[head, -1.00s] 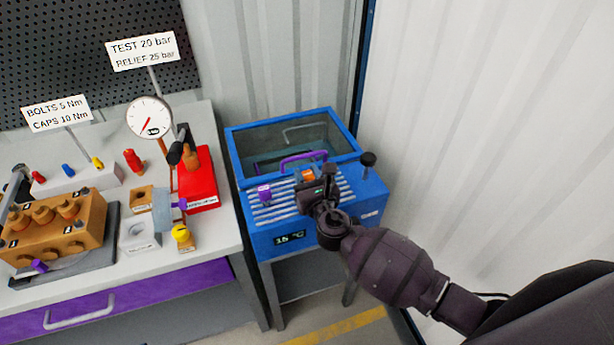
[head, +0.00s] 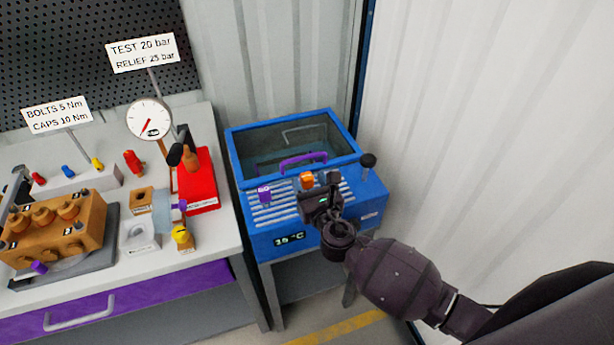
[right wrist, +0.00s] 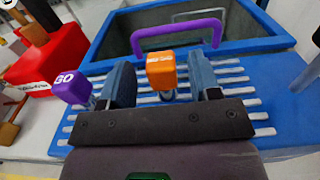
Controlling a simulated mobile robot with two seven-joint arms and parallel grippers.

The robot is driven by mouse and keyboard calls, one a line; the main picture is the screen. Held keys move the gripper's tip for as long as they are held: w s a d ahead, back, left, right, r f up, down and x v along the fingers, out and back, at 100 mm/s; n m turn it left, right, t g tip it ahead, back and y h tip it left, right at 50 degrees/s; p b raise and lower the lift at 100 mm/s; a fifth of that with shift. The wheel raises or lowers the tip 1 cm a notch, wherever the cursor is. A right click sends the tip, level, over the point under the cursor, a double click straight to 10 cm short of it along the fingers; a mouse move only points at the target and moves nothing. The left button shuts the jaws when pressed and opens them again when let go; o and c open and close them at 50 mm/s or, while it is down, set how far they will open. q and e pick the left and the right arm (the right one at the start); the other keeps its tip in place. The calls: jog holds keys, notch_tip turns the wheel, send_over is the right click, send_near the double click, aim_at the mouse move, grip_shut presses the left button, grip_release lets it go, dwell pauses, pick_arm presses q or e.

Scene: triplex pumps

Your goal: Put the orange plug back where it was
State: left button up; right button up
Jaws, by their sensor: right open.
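The orange plug (head: 306,180) stands upright on the slatted top of the blue unit, in front of its glass-lidded tank. In the right wrist view, the orange plug (right wrist: 161,71) is between the two fingers, with a visible gap on each side. My right gripper (right wrist: 162,82) is open around it; it also shows in the head view (head: 319,184), reaching in from the right. Below the plug's head a metal stem shows, but its lower end is hard to make out. My left gripper is out of view.
A purple plug (head: 264,194) stands left of the orange one; in the wrist view it reads "GO" (right wrist: 74,87). The bench (head: 215,240) with pump parts stands left.

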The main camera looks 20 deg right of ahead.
jog(key=s, duration=1)
jog(key=s+d+f+m+g, duration=0.2)
jog(key=s+d+f+m, duration=0.1)
jog(key=m, duration=0.9)
jog(key=s+d+f+m+g, duration=0.2)
jog(key=s+d+f+m, duration=0.2)
jog(key=m, duration=0.7)
jog(key=s+d+f+m+g, duration=0.2)
jog(key=s+m, duration=0.5)
jog(key=m, duration=0.5)
jog(key=shift+d+f+m+h, duration=0.35)
jog(key=shift+d+f, duration=0.5)
jog(key=shift+f, duration=0.45)
